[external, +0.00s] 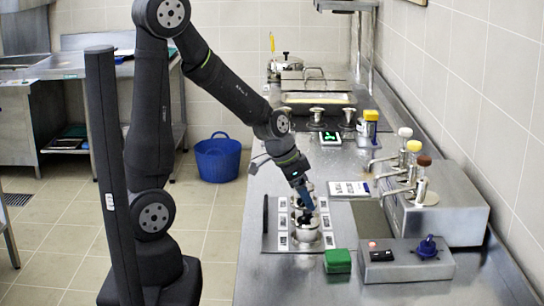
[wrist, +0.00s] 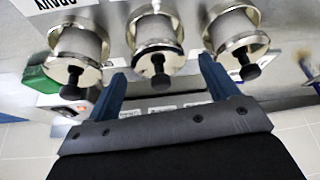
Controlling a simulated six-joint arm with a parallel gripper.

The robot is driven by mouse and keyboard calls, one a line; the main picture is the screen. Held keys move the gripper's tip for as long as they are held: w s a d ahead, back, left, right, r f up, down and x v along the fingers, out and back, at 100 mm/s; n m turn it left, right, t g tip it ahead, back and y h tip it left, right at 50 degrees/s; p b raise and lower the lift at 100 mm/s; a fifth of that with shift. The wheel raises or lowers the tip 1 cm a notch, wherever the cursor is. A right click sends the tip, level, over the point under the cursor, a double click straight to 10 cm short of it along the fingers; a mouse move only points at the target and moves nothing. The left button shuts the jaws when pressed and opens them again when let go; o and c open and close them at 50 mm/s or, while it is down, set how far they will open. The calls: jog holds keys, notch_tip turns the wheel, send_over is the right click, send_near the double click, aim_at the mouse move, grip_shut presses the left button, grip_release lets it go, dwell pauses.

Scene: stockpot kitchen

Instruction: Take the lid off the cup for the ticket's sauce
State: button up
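Three pale cups stand in a row in the wrist view: a left cup (wrist: 78,42), a middle cup (wrist: 154,28) and a right cup (wrist: 232,28). Each has a shiny metal lid with a black knob; the middle lid (wrist: 140,50) and its knob (wrist: 158,64) lie between my fingers. My gripper (wrist: 160,72) is open, with one blue finger on each side of the middle lid; contact cannot be told. In the external view my gripper (external: 306,208) points down over the cups and partly hides them. A white card (external: 348,188) with unreadable print lies behind the cups.
The cups stand on a labelled metal plate (external: 270,242). A green block (external: 337,261) and a grey control box (external: 405,262) stand nearby. Pumps with white, yellow and brown knobs rise from a steel box (external: 455,205) at right. A small green-lit display (external: 330,138) stands farther back.

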jog(key=c, duration=0.9)
jog(key=shift+r, duration=0.2)
